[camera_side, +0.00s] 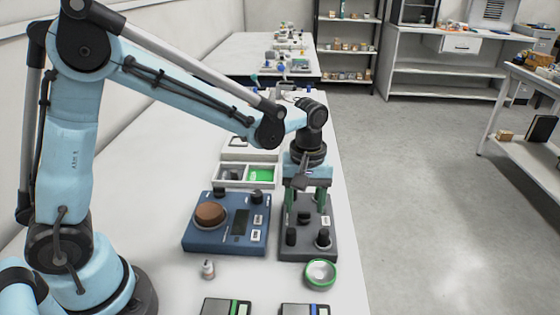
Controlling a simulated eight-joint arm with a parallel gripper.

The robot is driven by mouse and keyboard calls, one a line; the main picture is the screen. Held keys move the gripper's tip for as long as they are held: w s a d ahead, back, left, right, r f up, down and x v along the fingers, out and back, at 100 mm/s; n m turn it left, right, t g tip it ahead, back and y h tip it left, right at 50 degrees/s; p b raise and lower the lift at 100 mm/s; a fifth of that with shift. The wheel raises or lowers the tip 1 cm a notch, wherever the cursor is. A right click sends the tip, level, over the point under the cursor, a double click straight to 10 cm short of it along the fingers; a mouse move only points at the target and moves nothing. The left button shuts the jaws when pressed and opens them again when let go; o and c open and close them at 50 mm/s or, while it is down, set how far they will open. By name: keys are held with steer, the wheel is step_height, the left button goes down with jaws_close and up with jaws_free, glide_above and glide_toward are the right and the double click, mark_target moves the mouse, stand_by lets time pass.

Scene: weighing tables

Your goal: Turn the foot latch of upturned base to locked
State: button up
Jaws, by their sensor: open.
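The upturned base (308,243) is a dark grey slab near the right edge of the white table, with black round feet standing up from it. The front left foot (291,237) and front right foot (323,238) show clearly; the right one sits on a paler ring. A small dark part lies near the middle of the base. Which part is the foot latch, and how it is turned, I cannot tell. My gripper (306,199) points down over the back half of the base, its greenish fingers apart. It hides the back of the base; contact is unclear.
A blue scale (226,246) with a brown round pan stands close left of the base. A green-rimmed dish (321,273) and a small white bottle (208,269) stand in front. A divided tray (231,174) lies behind. The table's right edge is close.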

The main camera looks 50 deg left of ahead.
mark_target(304, 212)
step_height(304, 212, up, 10)
stand_by(0.5)
steer(key=s+a+f+m+t, duration=0.2)
steer(key=s+a+m+t, duration=0.5)
steer(key=s+m, duration=0.2)
steer(key=shift+s, duration=0.95)
steer(key=shift+c, duration=0.3)
